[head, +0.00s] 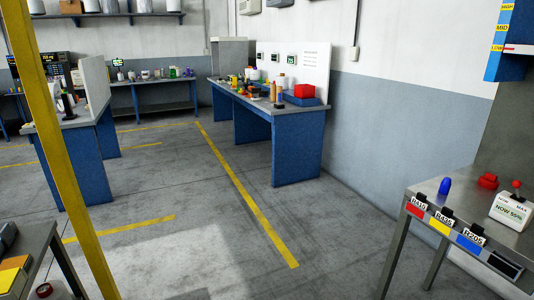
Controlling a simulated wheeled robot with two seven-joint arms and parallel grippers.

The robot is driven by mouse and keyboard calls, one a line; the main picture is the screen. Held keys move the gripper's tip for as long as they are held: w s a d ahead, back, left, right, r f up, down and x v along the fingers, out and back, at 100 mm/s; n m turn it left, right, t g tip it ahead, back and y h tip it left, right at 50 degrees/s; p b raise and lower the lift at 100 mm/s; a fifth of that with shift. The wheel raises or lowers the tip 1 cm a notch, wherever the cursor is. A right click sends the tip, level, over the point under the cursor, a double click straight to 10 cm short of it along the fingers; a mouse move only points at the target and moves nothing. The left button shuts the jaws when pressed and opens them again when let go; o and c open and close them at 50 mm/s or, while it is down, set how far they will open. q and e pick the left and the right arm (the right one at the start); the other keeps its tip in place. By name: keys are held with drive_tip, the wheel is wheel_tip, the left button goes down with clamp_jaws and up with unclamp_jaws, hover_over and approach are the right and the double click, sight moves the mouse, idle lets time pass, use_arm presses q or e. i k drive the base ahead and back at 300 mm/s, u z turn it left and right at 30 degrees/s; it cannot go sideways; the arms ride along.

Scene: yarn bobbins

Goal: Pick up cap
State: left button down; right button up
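No object is plainly a cap. On the metal table (398,232) at the right, a small blue rounded piece (444,186) stands upright near the left end. A low red piece (488,181) sits to its right; I cannot tell whether either one is the cap. Neither of my grippers is in view.
The right table also holds a white box with a red-knobbed lever (514,208) and labelled coloured tags along its front edge. A blue-legged workbench (298,148) with bobbins stands at the back. A yellow post (62,140) rises at left. The middle floor (215,225) is clear.

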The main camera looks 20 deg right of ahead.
sight(488, 182)
drive_tip(key=z, duration=1.05)
drive_tip(key=i, duration=1)
drive_tip(key=z, duration=0.85)
